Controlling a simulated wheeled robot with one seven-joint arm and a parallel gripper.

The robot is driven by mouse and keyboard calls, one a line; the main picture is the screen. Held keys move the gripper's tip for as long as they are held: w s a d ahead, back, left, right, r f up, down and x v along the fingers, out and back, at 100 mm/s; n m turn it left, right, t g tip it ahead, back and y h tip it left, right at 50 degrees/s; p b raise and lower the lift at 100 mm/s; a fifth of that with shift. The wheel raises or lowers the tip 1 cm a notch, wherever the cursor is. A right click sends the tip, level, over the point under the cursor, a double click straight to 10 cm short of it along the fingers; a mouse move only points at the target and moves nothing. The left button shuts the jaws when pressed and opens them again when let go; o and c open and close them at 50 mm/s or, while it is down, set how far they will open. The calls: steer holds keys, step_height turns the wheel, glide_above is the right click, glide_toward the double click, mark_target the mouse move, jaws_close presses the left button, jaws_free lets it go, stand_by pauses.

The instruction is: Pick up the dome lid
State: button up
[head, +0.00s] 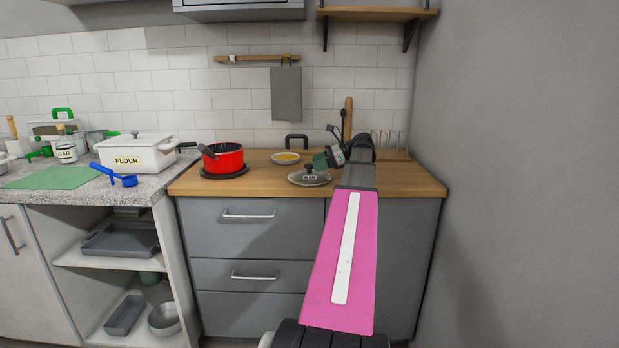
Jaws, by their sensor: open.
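The dome lid (302,181) is a low, round, greyish lid with a dark knob on top. It lies on the wooden counter near its front edge. My arm reaches in from below, and my gripper (319,163) is just above and to the right of the lid, close to its knob. The gripper is open. From this view I cannot tell whether the fingers are around the knob or only beside it. The gripper and wrist hide part of the counter behind.
A red pot (229,159) with a dark utensil stands on a black round base to the left. A small yellow-filled dish (286,157) sits behind the lid. A rack (389,141) stands behind my wrist. A grey wall closes off the right side.

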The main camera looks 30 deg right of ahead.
mark_target(310, 164)
steer(key=x, duration=0.3)
steer(key=shift+w+a+f, duration=0.1)
steer(key=shift+w+a, duration=0.1)
steer(key=shift+a, duration=0.1)
steer(key=shift+c, duration=0.3)
steer(key=c, duration=1)
